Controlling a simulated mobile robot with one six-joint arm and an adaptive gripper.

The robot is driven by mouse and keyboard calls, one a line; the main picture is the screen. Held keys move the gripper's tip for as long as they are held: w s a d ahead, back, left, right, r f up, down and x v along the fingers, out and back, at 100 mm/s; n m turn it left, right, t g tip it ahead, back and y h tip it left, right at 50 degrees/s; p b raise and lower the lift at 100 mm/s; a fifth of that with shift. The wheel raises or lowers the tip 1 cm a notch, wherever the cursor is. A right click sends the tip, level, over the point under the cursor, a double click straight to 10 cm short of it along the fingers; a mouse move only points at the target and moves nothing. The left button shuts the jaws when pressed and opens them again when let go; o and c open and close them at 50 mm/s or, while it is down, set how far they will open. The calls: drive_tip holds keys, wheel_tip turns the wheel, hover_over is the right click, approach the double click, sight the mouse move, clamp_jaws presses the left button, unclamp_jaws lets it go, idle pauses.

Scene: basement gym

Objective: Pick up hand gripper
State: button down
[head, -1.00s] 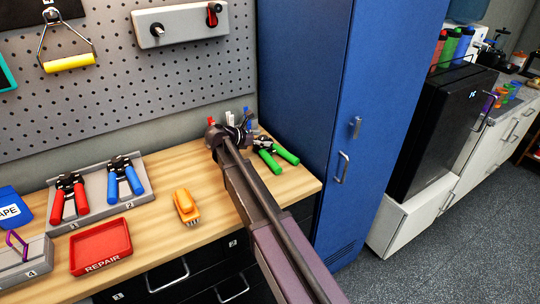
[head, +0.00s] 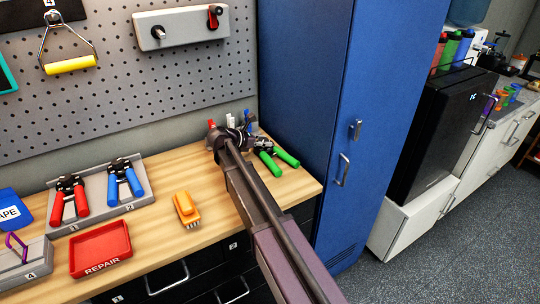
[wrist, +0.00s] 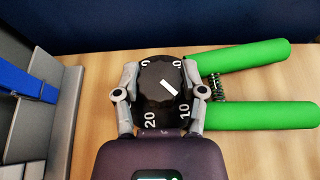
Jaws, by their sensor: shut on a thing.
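A hand gripper with two green handles (head: 277,161) lies on the wooden bench near its right end. In the wrist view, its black dial head (wrist: 163,88) sits between my fingers, and its green handles (wrist: 245,55) point right with a spring between them. My gripper (wrist: 160,95) is shut on the dial head, one finger on each side. In the head view, my arm hides part of the head. A red-handled hand gripper (head: 69,203) and a blue-handled one (head: 125,182) lie in a grey tray (head: 95,213) at left.
An orange brush (head: 186,209) and a red repair tray (head: 101,249) are on the bench (head: 170,180) left of my arm. A blue locker (head: 320,110) stands close to the right. A pegboard (head: 130,80) rises behind.

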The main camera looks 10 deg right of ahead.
drive_tip(key=shift+r, duration=0.1)
idle(0.3)
wheel_tip(320, 180, up, 4)
drive_tip(key=p, duration=0.4)
drive_tip(key=s, duration=1)
drive_tip(key=s+p, duration=0.1)
drive_tip(key=s, duration=0.5)
drive_tip(key=shift+a+r, duration=0.1)
drive_tip(key=shift+r, duration=0.3)
drive_tip(key=shift+s, duration=0.1)
